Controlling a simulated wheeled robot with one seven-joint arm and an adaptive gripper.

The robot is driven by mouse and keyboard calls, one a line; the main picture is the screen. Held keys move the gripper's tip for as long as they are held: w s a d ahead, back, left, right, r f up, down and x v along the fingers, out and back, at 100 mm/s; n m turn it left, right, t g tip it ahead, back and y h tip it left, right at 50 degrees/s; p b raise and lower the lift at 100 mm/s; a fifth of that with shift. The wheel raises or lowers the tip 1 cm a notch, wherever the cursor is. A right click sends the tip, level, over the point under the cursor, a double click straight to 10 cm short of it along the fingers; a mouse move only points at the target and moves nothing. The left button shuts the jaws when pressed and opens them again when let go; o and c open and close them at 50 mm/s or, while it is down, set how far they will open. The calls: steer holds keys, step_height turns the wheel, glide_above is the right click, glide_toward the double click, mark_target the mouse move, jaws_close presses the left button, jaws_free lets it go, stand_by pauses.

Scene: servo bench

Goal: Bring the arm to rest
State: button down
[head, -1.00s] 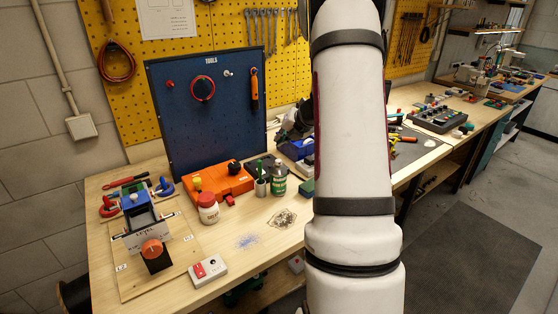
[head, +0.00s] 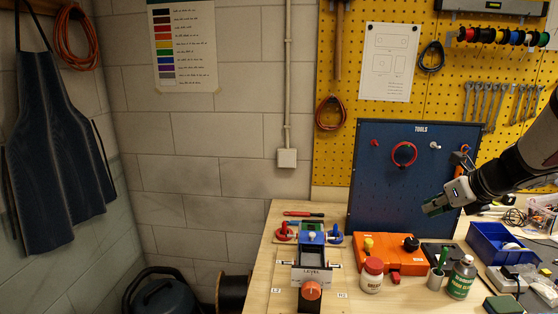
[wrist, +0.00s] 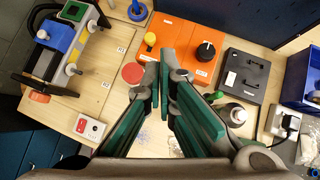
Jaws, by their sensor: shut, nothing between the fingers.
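My gripper (head: 432,208) comes in from the right in the head view, in front of the blue tool board (head: 385,165) and above the bench. It is shut and empty, with its fingertips together. In the wrist view, my gripper (wrist: 163,72) shows as two green-padded fingers meeting over the bench (wrist: 65,111), near the edge of the orange case (wrist: 184,40). No object is between the fingers.
A level fixture (head: 310,275) stands at the bench's left part. A red-capped jar (head: 371,278), an orange case (head: 388,252), a green-labelled bottle (head: 461,279) and a blue bin (head: 497,243) stand along the bench. The air left of my gripper is clear.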

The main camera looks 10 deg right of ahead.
steer(key=s+a+r+n+g, duration=0.1)
steer(key=s+a+r+n, duration=0.1)
steer(key=s+a+n, duration=0.35)
steer(key=s+a+r+n+y, duration=0.1)
steer(key=s+a+r+n, duration=0.15)
steer(key=a+n, duration=0.5)
steer(key=s+a+r+n+g, duration=0.1)
steer(key=s+a+r+n, duration=0.15)
steer(key=a+n, duration=0.35)
steer(key=s+a+n+h, duration=0.1)
steer(key=s+a+n, duration=0.2)
steer(key=s+n, duration=0.4)
steer(key=s+a+n+h, duration=0.1)
steer(key=s+a+n, duration=0.2)
steer(key=s+n, duration=0.5)
steer(key=shift+s+f+n+g, duration=0.25)
steer(key=shift+f+n+g, duration=0.1)
steer(key=shift+n+g, duration=0.05)
